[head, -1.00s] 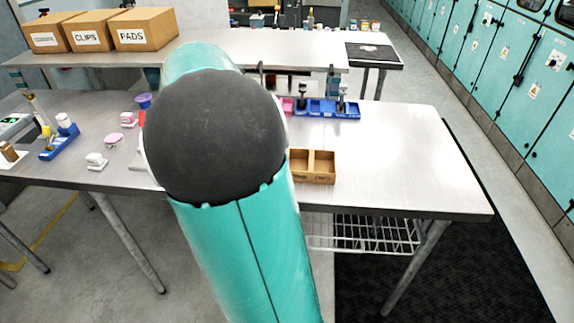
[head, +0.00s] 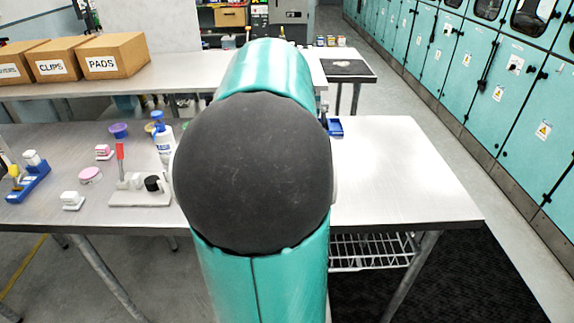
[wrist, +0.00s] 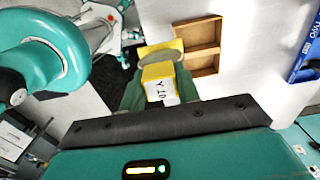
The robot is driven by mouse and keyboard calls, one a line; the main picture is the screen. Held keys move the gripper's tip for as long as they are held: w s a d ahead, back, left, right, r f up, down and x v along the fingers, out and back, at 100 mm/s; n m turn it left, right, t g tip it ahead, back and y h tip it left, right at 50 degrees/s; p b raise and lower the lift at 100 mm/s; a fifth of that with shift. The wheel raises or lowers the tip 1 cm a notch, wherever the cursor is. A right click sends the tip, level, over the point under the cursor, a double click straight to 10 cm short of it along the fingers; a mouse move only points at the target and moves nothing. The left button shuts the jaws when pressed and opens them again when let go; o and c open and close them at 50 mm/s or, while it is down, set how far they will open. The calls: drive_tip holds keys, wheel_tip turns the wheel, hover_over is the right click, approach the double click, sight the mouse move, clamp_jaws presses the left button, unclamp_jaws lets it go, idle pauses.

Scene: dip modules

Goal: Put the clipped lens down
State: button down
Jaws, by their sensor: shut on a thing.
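In the wrist view my gripper (wrist: 160,92) is shut on the clipped lens, seen as a yellow block (wrist: 158,72) with a white label bearing dark print. A paler yellow rounded part shows just beyond the block; I cannot tell where clip and lens meet. Beyond it and to the right, the two-compartment wooden tray (wrist: 217,32) lies on the table, and its compartments look empty. I cannot tell the height of the held piece above the table. In the head view my arm hides the gripper, the lens and the wooden tray.
A blue tray (wrist: 304,58) lies right of the wooden tray; a bit of blue (head: 335,128) shows beside my arm. A white bottle (head: 164,142) and a small board (head: 140,200) with a red-topped post stand left. The table's right part (head: 400,180) is clear.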

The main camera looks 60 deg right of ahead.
drive_tip(key=w+d+f, duration=0.2)
drive_tip(key=d+f, duration=0.6)
drive_tip(key=f, duration=0.2)
drive_tip(key=shift+d+f, duration=0.3)
drive_tip(key=shift+d, duration=0.05)
drive_tip(key=shift+w+f, duration=0.1)
drive_tip(key=shift+f, duration=0.1)
drive_tip(key=c, duration=1)
unclamp_jaws()
wheel_tip(320, 180, up, 12)
drive_tip(key=shift+r, duration=0.2)
